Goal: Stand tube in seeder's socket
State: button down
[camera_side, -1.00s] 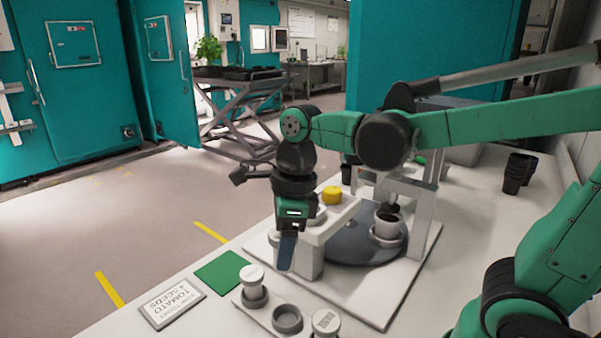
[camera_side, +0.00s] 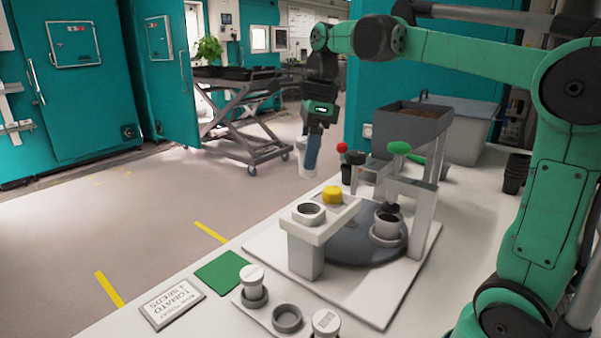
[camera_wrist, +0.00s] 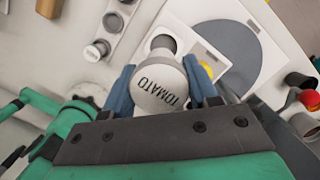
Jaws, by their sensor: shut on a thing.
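My gripper (camera_side: 313,150) is shut on a white tube (camera_side: 304,157) and holds it up in the air. In the wrist view the tube's cap (camera_wrist: 160,88) reads TOMATO and sits between the blue fingers. The seeder's socket (camera_side: 308,214) is a pale ring with a dark opening on a raised white block in the side view. It looks empty, and the tube is above it and apart from it. Next to the socket is a yellow button (camera_side: 332,194). The seeder's dark turntable (camera_side: 352,243) carries a cup (camera_side: 387,226).
A rack (camera_side: 262,306) at the front holds two capped tubes around an empty holder (camera_side: 287,319). A green mat (camera_side: 226,272) and a tomato seeds card (camera_side: 172,302) lie left of it. A grey hopper (camera_side: 412,128) and a red knob (camera_side: 342,148) stand behind the socket.

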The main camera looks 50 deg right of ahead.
jog(key=shift+d+f, duration=0.2)
jog(key=shift+f, duration=2.95)
jog(key=shift+f, duration=0.95)
jog(key=shift+c, duration=0.8)
grip_release()
jog(key=shift+r, duration=4.25)
